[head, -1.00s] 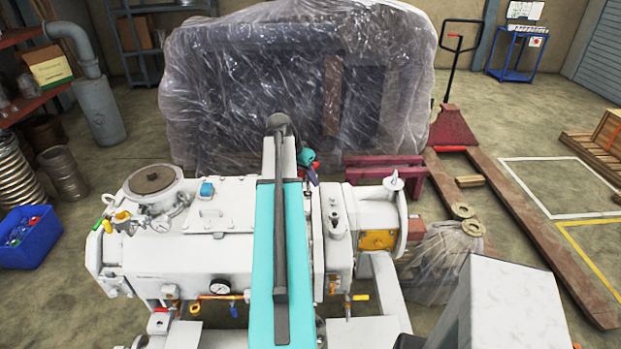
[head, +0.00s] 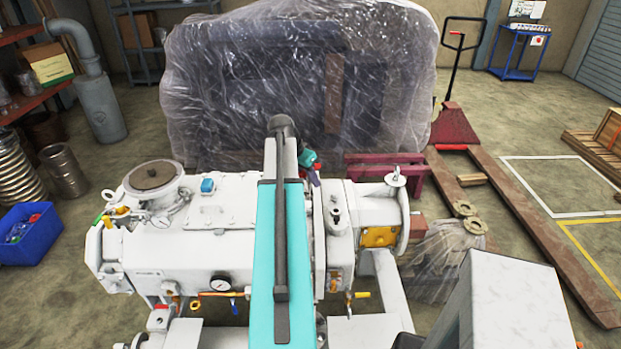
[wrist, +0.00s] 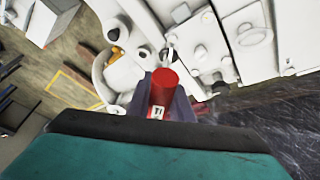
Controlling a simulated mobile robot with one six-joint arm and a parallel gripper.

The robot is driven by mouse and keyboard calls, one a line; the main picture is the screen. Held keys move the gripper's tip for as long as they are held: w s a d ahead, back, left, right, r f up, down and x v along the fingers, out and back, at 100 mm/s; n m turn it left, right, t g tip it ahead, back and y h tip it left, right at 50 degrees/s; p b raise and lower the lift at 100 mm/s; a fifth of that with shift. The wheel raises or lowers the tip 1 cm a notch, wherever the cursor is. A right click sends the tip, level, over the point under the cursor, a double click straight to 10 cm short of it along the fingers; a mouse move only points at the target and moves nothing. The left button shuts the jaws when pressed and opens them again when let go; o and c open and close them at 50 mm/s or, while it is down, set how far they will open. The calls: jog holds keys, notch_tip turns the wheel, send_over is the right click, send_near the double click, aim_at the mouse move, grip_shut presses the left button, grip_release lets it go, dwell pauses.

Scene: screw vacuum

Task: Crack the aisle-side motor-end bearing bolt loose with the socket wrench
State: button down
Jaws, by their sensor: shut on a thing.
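The white screw vacuum pump (head: 165,250) fills the lower middle of the head view, with its flanged end to the right. My gripper (head: 314,178) is partly hidden behind my own arm, at the far side of the pump. In the wrist view my gripper (wrist: 160,105) has its grey-purple fingers shut on a red cylindrical piece (wrist: 165,82) with a small white label, seen end-on. It looks like the handle of the socket wrench; the rest of the tool is hidden. I cannot make out the motor-end bearing bolt or whether the socket sits on it.
A plastic-wrapped machine (head: 240,90) stands close behind my gripper. A red pallet jack (head: 452,125) and dark red blocks (head: 385,165) are at the right back. A blue bin (head: 28,235) sits at the left.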

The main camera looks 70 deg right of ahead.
aim_at(311, 193)
jog(key=shift+f+b, duration=0.95)
jog(key=shift+f, duration=0.8)
jog(key=shift+f+b, duration=0.5)
jog(key=shift+f, duration=0.15)
dwell(0.9)
jog(key=shift+d+n+t+h, duration=0.1)
jog(key=shift+n+t+h, duration=0.3)
jog(key=shift+n, duration=0.9)
jog(key=shift+r, duration=0.1)
jog(key=shift+w+r+p, duration=0.1)
jog(key=shift+r+p, duration=1.3)
jog(key=shift+r, duration=1.05)
